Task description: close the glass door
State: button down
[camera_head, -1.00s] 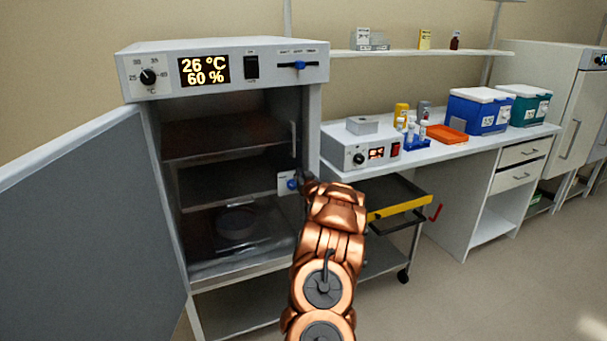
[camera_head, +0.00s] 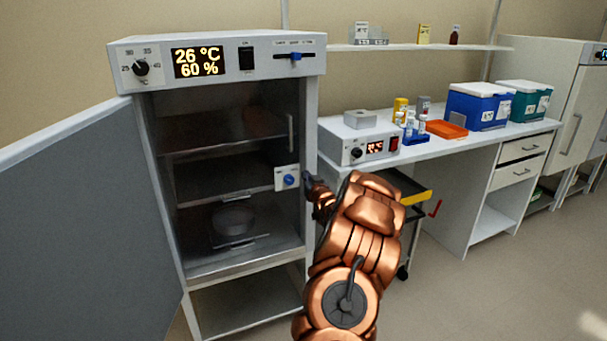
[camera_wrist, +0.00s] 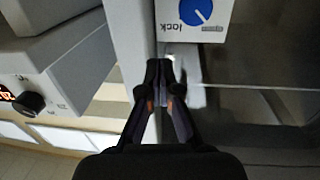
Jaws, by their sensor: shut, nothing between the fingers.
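The incubator (camera_head: 220,54) stands at the left with its grey solid outer door (camera_head: 75,215) swung open to the left. The clear glass door (camera_head: 220,135) shows across the opening, with a vertical handle (camera_head: 291,132) near its right edge. I cannot tell whether it is flush with the frame. A white lock plate with a blue knob (camera_head: 289,180) sits at the right side; the knob also shows in the wrist view (camera_wrist: 195,11). My gripper (camera_head: 307,181) is shut and empty at the right front post, just beside the plate. Its fingertips (camera_wrist: 161,77) meet in the wrist view; contact is unclear.
A bench (camera_head: 445,149) on the right holds a control box (camera_head: 358,142), an orange tray (camera_head: 446,130) and blue and teal coolers. The floor at the right is clear.

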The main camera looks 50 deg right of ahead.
jog(key=v, duration=0.6)
jog(key=shift+s+d+b, duration=0.2)
jog(key=shift+d+b, duration=0.05)
jog(key=shift+b, duration=0.1)
jog(key=shift+f, duration=0.1)
jog(key=w+a+r+n+g+y+p, duration=0.1)
jog(key=w+a+r+g+y+p, duration=0.15)
jog(key=a, duration=0.65)
jog(key=w+a+r+n+g+y+p, duration=0.1)
jog(key=w+a+y, duration=0.2)
jog(key=a, duration=0.5)
jog(key=s+a+r+n+g+y+p, duration=0.1)
jog(key=s+a+g, duration=0.15)
jog(key=a, duration=0.65)
jog(key=s+a+n+g+y+p, duration=0.15)
jog(key=s+a, duration=0.25)
jog(key=a, duration=0.5)
jog(key=s+a+r+g+p, duration=0.1)
jog(key=s+a+r+g, duration=0.1)
jog(key=s+a, duration=0.5)
jog(key=s+a+r+n+g+y+p, duration=0.1)
jog(key=s+a+g, duration=0.3)
jog(key=s, duration=1.1)
jog(key=s+a+r+n+g+p, duration=0.1)
jog(key=s+a+r+g+p, duration=0.2)
jog(key=s+a, duration=0.6)
jog(key=s, duration=0.2)
jog(key=shift+s+a+r+y, duration=0.2)
jog(key=shift+s+a+y, duration=0.1)
jog(key=shift+s+a, duration=0.1)
